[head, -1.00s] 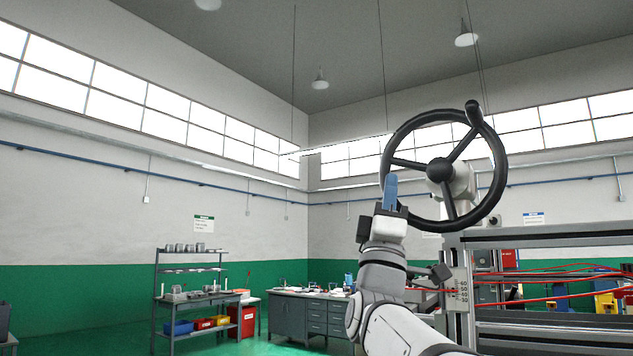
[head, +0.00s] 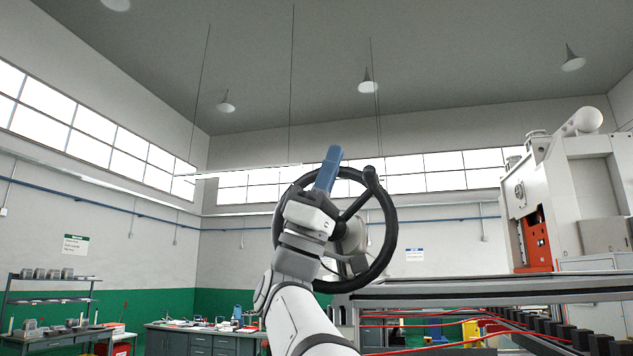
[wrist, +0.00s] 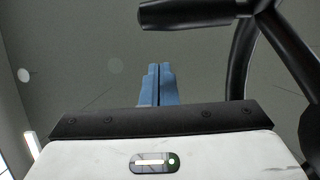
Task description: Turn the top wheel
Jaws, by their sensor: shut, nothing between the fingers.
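The black wheel (head: 391,243) stands upright at the centre of the head view, with spokes and a knob handle (head: 371,178) at its upper right rim. My gripper (head: 331,157) has blue fingers pointing up, in front of the wheel's upper left rim. My wrist hides the left part of the wheel and some of the hub. In the wrist view the blue fingers (wrist: 158,72) are together with nothing between them. The knob handle (wrist: 190,13) and part of the rim (wrist: 242,60) show above and right, apart from the fingers in that picture.
A metal frame (head: 480,290) with red cables runs right of the wheel. A large white and orange machine (head: 560,190) stands behind it. A workbench (head: 195,338) and a shelf (head: 50,299) are at the lower left. The space left of the wheel is clear.

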